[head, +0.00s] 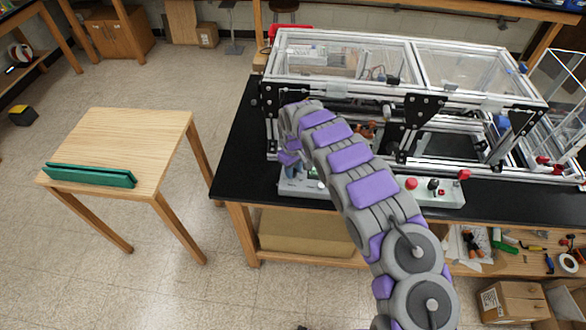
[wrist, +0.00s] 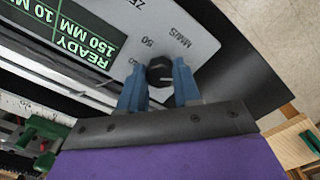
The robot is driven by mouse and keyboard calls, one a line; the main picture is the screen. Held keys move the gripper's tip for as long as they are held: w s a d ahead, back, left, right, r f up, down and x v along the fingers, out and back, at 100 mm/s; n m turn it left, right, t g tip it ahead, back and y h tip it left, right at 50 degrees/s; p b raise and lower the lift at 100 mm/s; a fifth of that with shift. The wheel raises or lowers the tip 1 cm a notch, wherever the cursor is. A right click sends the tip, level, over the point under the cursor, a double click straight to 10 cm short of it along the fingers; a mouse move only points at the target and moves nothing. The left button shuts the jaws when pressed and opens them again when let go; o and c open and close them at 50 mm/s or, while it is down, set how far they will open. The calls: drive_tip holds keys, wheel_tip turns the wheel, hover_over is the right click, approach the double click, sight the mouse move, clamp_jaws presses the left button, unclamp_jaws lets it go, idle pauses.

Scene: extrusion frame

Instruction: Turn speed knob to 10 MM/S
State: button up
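The black speed knob (wrist: 160,71) sits on a light grey panel (wrist: 186,22), with "50" and "MM/S" printed upside down beside it. My gripper (wrist: 160,66) has its two blue fingers on either side of the knob. The fingers stand apart and look open around it; firm contact does not show. A pale line shows on or by the knob, but its exact setting is too small to read. A display (wrist: 78,38) with green text reads "READY" and "150 MM 10 M…". In the head view, my gripper (head: 290,162) is over the left end of the control box (head: 440,197); the knob is hidden there.
The extrusion frame (head: 345,88) with clear panels stands on a black bench top (head: 240,160) behind the control box. Red buttons (head: 411,184) and a black knob (head: 433,184) are on the box's right half. A wooden table (head: 130,135) with a green bar (head: 90,175) stands left.

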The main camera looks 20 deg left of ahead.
drive_tip(key=o, duration=0.5)
drive_tip(key=shift+c, duration=0.2)
wheel_tip(320, 180, up, 17)
drive_tip(key=shift+r, duration=0.15)
idle(0.5)
drive_tip(key=d+r+m+h+b, duration=0.2)
drive_tip(key=d+r+m, duration=0.3)
drive_tip(key=d, duration=1)
drive_tip(key=s+d+r+m+b, duration=0.2)
drive_tip(key=s+d+r, duration=0.3)
drive_tip(key=s+d, duration=0.65)
drive_tip(key=s+d+m+g+b, duration=0.1)
drive_tip(key=s+d+m+b, duration=0.15)
drive_tip(key=s+d, duration=0.75)
drive_tip(key=s+f+m+y+b, duration=0.1)
drive_tip(key=s+f, duration=0.2)
drive_tip(key=s, duration=0.7)
drive_tip(key=s+f+m+y+b, duration=0.1)
drive_tip(key=s+f, duration=0.3)
drive_tip(key=s, duration=0.7)
drive_tip(key=shift+s+g, duration=0.3)
drive_tip(key=shift+g, duration=0.1)
